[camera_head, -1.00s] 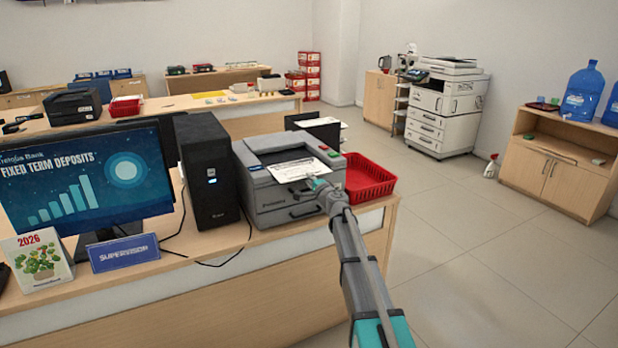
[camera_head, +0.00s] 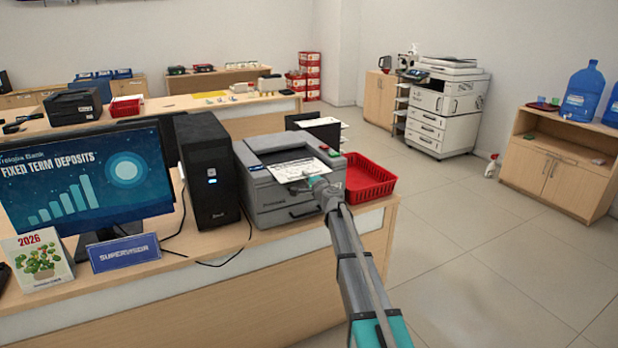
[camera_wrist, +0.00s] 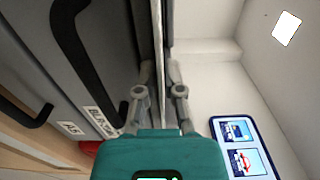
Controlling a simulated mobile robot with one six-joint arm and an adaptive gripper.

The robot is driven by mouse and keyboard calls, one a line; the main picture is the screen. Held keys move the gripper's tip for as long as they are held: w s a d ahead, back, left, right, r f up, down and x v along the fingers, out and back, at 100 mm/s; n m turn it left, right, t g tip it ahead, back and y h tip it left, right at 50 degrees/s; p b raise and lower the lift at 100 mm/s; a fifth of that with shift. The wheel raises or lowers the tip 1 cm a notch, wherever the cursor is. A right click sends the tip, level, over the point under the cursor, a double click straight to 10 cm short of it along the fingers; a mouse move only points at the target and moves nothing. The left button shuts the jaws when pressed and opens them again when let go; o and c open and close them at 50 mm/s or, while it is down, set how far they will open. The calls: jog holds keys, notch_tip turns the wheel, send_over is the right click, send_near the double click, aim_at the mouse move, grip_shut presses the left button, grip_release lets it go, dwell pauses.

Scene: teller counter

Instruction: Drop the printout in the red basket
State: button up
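The printout (camera_head: 297,168), a white printed sheet, lies on the output top of the grey desktop printer (camera_head: 285,206). My gripper (camera_head: 312,183) is at its near right corner. In the wrist view my gripper (camera_wrist: 161,60) has its fingers close together, with a thin sheet edge between them; they look shut on the printout. The fingertips are hard to make out.
A black computer tower (camera_head: 208,175) and a monitor (camera_head: 85,180) stand left of the printer. The wooden counter (camera_head: 230,290) ends just right of the basket. Open floor lies to the right, before a large copier (camera_head: 445,110) and a low cabinet (camera_head: 555,165).

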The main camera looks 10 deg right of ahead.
grip_shut()
notch_tip(320, 180, up, 3)
jog(key=p, duration=0.2)
jog(key=shift+f+p, duration=0.2)
jog(key=shift+p, duration=0.1)
dwell(0.3)
jog(key=s+d+r+p, duration=0.2)
jog(key=s, duration=0.4)
jog(key=s+d+r+p, duration=0.2)
jog(key=s+r+p, duration=0.1)
jog(key=s, duration=0.4)
jog(key=shift+s+d, duration=0.15)
dwell(0.5)
notch_tip(320, 180, up, 6)
jog(key=p, duration=0.6)
jog(key=shift+s+r+p, duration=0.15)
jog(key=shift+r+p, duration=0.1)
jog(key=shift+p, duration=0.05)
